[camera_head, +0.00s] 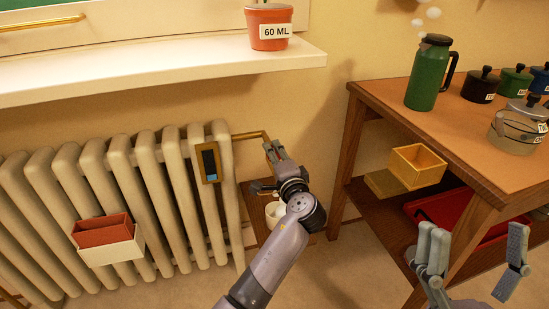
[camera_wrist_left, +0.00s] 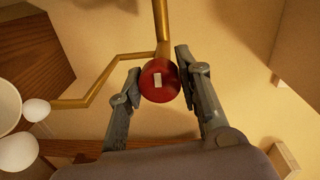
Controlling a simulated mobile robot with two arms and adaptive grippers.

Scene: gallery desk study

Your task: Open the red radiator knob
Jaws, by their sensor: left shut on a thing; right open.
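The red radiator knob (camera_wrist_left: 160,80) is round, with a small pale mark on its face, and sits on a brass pipe (camera_wrist_left: 159,25) in the left wrist view. My left gripper (camera_wrist_left: 161,77) is shut on it, one finger on each side. In the head view my left gripper (camera_head: 272,150) is at the end of the brass pipe (camera_head: 248,134), right of the cream radiator (camera_head: 172,190); the knob is hidden there. My right gripper (camera_head: 475,255) is open and empty in front of the wooden table.
A gauge (camera_head: 209,162) with a blue bar hangs on the radiator, and a red-and-white box (camera_head: 108,240) is on its front. A white sill (camera_head: 160,72) with a flower pot (camera_head: 268,28) runs above. The wooden table (camera_head: 400,95) at right holds a green jug (camera_head: 428,75) and several pots.

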